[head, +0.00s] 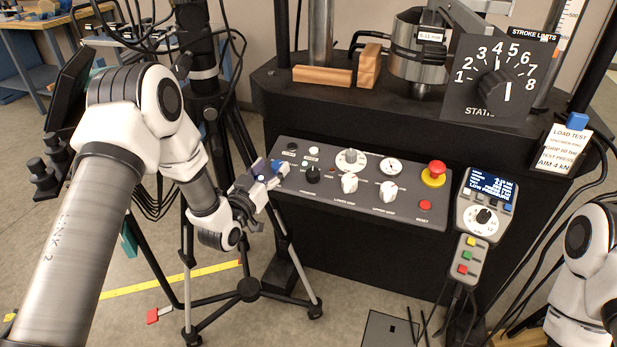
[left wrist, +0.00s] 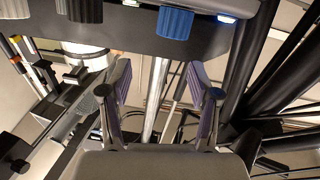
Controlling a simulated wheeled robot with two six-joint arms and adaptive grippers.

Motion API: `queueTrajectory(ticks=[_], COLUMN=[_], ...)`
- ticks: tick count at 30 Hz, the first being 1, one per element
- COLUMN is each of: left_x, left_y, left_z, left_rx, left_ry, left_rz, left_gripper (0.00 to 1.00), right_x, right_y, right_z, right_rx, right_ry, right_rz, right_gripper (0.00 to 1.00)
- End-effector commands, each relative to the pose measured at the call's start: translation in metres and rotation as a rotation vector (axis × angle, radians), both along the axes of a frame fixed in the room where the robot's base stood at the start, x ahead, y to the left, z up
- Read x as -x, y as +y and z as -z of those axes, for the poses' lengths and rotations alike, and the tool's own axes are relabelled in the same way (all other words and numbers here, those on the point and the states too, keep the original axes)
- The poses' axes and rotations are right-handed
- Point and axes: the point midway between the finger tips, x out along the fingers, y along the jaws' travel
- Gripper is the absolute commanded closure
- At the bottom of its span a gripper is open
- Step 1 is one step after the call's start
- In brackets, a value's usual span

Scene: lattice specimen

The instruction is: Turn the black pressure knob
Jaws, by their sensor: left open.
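The black pressure knob (head: 313,174) sits on the left part of the sloping grey control panel (head: 400,215). My left gripper (head: 268,172) is at the panel's left end, left of this knob and apart from it. In the left wrist view my left gripper (left wrist: 158,80) is open, with nothing between its purple-lined fingers. A blue knob (left wrist: 175,22) is beyond the fingertips there, and a dark knob (left wrist: 85,9) is cut off by the top edge. I cannot tell if that dark knob is the pressure knob. My right gripper is out of view.
The panel also holds white knobs (head: 349,183), a gauge (head: 390,167) and a red emergency button (head: 434,173). A handset (head: 484,212) with its own dial hangs at the right. A tripod (head: 249,289) stands below my left arm. A large black dial (head: 497,84) is above.

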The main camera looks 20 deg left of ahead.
Motion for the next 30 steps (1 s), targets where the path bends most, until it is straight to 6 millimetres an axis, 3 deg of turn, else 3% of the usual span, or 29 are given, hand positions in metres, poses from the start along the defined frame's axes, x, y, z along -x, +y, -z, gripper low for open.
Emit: queueTrajectory(ticks=[1, 3, 7, 9, 14, 22, 30], left_x=[0.007, 0.018, 0.027, 0.025, 0.006, -0.043, -0.053], left_y=[-0.018, -0.036, -0.076, -0.087, -0.088, -0.092, -0.092], left_z=[0.014, 0.022, 0.030, 0.029, 0.027, 0.027, 0.027], left_rx=[-0.020, -0.060, -0.121, -0.134, -0.133, -0.132, -0.133], left_ry=[0.022, 0.043, 0.059, 0.052, 0.047, 0.048, 0.050], left_rz=[-0.051, -0.111, -0.065, -0.042, -0.042, -0.042, -0.041], left_gripper=[0.38, 0.38, 0.38, 0.38, 0.38, 0.38, 0.38], right_x=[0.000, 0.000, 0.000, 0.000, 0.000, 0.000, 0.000], right_y=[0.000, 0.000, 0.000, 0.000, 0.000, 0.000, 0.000], right_z=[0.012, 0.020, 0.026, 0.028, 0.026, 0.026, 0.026], right_rx=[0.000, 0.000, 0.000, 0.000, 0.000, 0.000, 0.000], right_ry=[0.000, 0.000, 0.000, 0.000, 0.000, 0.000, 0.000], right_rz=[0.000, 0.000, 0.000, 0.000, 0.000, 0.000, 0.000], right_gripper=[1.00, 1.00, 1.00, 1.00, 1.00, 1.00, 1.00])
